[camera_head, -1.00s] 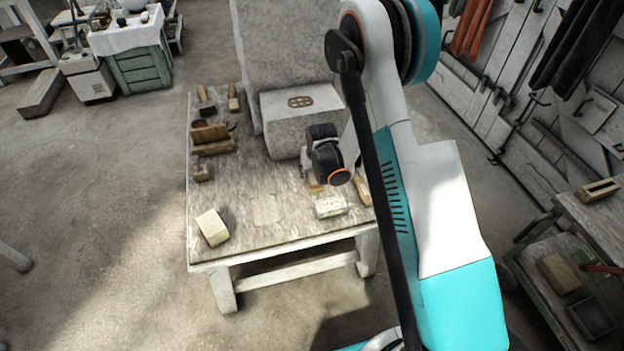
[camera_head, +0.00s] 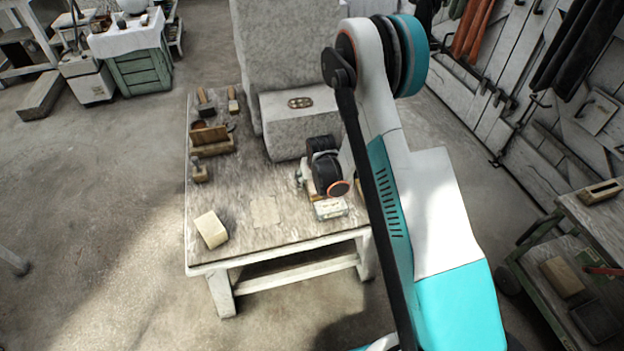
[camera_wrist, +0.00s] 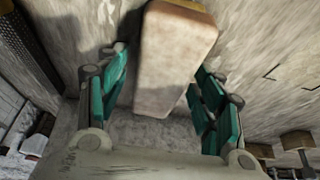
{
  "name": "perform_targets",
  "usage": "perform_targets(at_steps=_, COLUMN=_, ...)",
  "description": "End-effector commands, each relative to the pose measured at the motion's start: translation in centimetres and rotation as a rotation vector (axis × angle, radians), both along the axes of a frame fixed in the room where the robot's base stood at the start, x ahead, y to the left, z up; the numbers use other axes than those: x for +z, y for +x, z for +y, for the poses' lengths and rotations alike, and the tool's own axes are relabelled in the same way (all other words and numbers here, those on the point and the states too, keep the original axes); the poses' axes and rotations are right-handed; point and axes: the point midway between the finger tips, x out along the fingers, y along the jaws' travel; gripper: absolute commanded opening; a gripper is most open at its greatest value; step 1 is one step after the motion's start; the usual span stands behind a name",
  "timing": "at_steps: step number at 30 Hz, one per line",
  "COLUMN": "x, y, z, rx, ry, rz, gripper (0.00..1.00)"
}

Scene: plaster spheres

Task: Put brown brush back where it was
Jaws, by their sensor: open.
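In the wrist view a pale brown, block-like piece (camera_wrist: 175,60) with a yellowish edge at the top reaches in between my fingers. It looks like the brown brush, but I cannot tell for certain. My gripper (camera_wrist: 160,88) is open, with its teal pads apart on either side of the piece. I cannot tell whether either pad touches it. In the head view my wrist is low over the right part of the worktable (camera_head: 235,222). My arm hides most of the gripper and the table's right edge there.
A cream block (camera_head: 211,229) lies at the front left. Wooden tools (camera_head: 212,138) line the left edge. The table's middle is clear.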

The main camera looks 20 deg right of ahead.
Motion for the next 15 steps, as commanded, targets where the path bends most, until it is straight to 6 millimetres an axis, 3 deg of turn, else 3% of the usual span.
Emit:
perform_targets(at_steps=7, x=1.2, y=-0.3, z=0.0, rx=0.0, ry=0.0, rz=0.0, gripper=0.61)
perform_targets(at_steps=15, x=6.2, y=-2.3, z=0.0, rx=0.0, ry=0.0, rz=0.0, gripper=0.61)
